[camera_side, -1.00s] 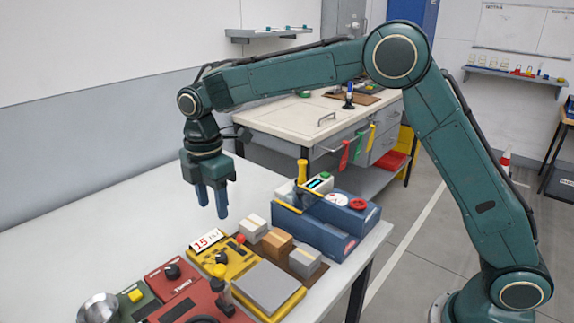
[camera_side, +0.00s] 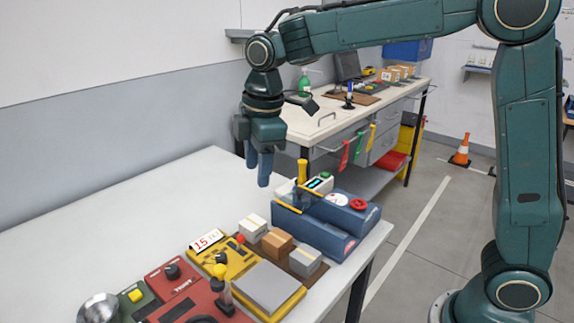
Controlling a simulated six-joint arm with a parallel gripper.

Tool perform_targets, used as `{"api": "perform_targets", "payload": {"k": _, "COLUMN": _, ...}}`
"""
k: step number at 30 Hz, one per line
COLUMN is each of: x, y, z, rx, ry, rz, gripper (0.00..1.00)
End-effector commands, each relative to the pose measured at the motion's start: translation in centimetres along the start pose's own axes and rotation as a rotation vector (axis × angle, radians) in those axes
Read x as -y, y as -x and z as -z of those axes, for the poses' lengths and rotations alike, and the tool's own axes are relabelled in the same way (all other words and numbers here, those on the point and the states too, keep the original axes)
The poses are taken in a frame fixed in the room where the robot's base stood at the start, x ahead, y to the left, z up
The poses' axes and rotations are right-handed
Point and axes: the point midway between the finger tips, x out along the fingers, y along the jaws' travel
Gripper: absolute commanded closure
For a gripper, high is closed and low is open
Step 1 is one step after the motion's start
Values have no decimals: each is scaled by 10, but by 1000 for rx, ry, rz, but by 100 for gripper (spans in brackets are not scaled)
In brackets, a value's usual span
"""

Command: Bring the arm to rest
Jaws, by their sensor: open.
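My gripper (camera_side: 258,168) hangs fingers-down above the white table, with its two blue fingers apart and nothing between them. It is in the air, to the left of the yellow-handled post on the blue unit (camera_side: 325,235). My arm reaches across the top of the picture, with its upright part on the right. No part of my gripper appears to touch anything.
The white table (camera_side: 120,215) carries a yellow scale (camera_side: 222,262), small boxes (camera_side: 278,243), red and green control boxes (camera_side: 175,278) and a metal dome (camera_side: 98,308). The table's back left is bare. A workbench (camera_side: 330,120) stands behind; an orange cone (camera_side: 461,150) is on the floor.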

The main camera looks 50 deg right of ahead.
Motion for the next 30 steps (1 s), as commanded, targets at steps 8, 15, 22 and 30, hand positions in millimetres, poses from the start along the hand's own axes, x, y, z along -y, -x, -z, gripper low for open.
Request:
{"api": "perform_targets", "payload": {"k": 8, "x": 32, "y": 37, "z": -50, "rx": -48, "ry": -249, "rz": -66, "gripper": 54}}
{"api": "perform_targets", "payload": {"k": 15, "x": 66, "y": 56, "z": -90, "rx": -96, "ry": -462, "rz": -115, "gripper": 54}}
{"api": "perform_targets", "payload": {"k": 22, "x": 102, "y": 63, "z": -125, "rx": -149, "ry": -665, "rz": -158, "gripper": 54}}
{"api": "perform_targets", "payload": {"k": 30, "x": 145, "y": 59, "z": -163, "rx": -220, "ry": -901, "rz": -202, "gripper": 54}}
